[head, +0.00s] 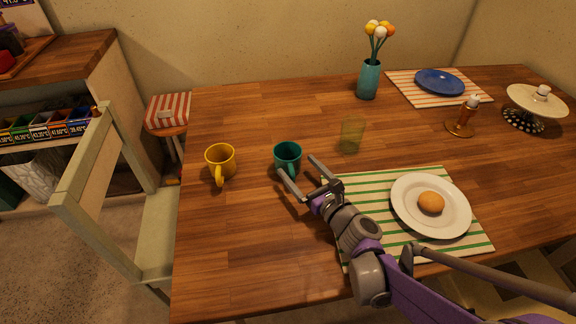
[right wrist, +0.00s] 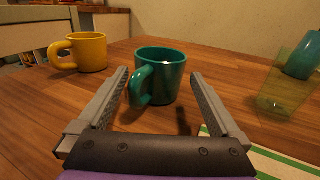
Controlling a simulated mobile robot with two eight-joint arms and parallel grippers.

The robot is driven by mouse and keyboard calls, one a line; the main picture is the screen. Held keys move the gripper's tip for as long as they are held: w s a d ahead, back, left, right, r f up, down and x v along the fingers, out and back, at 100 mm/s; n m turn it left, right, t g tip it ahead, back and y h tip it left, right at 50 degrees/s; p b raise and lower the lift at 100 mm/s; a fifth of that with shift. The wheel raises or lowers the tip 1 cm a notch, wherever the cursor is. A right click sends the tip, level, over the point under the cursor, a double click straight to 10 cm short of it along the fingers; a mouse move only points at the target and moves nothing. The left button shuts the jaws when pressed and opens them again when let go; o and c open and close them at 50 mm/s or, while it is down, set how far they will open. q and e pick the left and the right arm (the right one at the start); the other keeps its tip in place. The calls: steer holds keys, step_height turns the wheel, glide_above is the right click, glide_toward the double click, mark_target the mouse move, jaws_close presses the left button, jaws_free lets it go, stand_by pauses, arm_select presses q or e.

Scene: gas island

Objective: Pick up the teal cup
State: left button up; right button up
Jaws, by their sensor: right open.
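The teal cup (head: 288,155) stands upright on the wooden table, left of the middle in the head view. Its handle faces the front, toward my gripper. In the right wrist view the teal cup (right wrist: 165,72) stands just beyond the fingertips, with its handle at its left side. My right gripper (head: 300,168) is open and empty, its fingers pointing at the cup from the front right. In the right wrist view the open fingers (right wrist: 158,78) are spread to either side of the cup's lower part. My left gripper is not in view.
A yellow cup (head: 220,160) stands left of the teal cup. A yellow-green glass (head: 351,136) stands to its right, with a teal vase (head: 368,80) behind. A striped placemat (head: 372,192) with a white plate (head: 405,213) lies at right. The table's front left is clear.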

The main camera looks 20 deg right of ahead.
mark_target(295, 163)
steer(key=w, duration=0.5)
steer(key=shift+a+b, duration=0.3)
steer(key=shift+b, duration=0.1)
steer(key=c, duration=1.3)
